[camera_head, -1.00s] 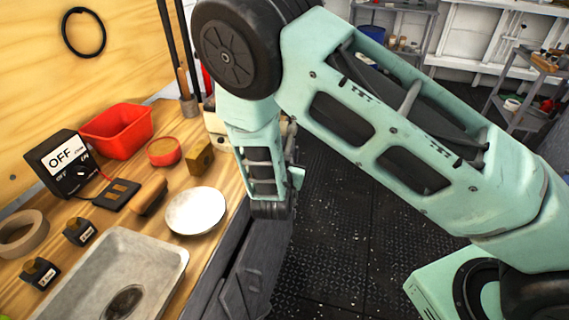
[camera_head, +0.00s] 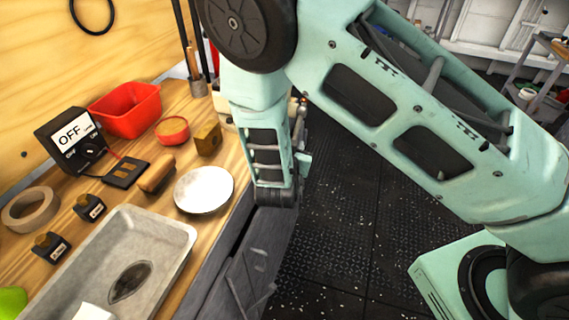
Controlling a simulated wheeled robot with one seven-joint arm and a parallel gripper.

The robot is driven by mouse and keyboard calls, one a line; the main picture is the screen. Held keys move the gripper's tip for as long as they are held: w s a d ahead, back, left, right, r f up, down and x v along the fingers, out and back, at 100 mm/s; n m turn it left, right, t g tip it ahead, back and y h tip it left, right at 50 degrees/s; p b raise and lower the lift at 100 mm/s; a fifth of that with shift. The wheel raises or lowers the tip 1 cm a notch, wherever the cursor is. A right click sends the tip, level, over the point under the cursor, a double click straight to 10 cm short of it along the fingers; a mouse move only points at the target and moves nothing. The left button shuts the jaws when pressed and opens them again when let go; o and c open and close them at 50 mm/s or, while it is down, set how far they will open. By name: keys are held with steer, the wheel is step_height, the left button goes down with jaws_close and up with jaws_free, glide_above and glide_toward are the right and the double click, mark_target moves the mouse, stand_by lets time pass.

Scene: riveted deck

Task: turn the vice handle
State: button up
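My pale green arm (camera_head: 262,150) comes in from the right, bends at the top and hangs down over the front edge of the workbench. A cream-coloured part (camera_head: 222,103) shows at the bench edge, mostly hidden behind my arm. It may belong to the vice, but I cannot tell. No vice handle can be made out. My gripper cannot be made out either; what it touches or holds is hidden.
Dark floor (camera_head: 345,225) lies open right of the bench.

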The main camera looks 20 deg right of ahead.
steer(key=b+v, duration=0.1)
steer(key=v, duration=1.4)
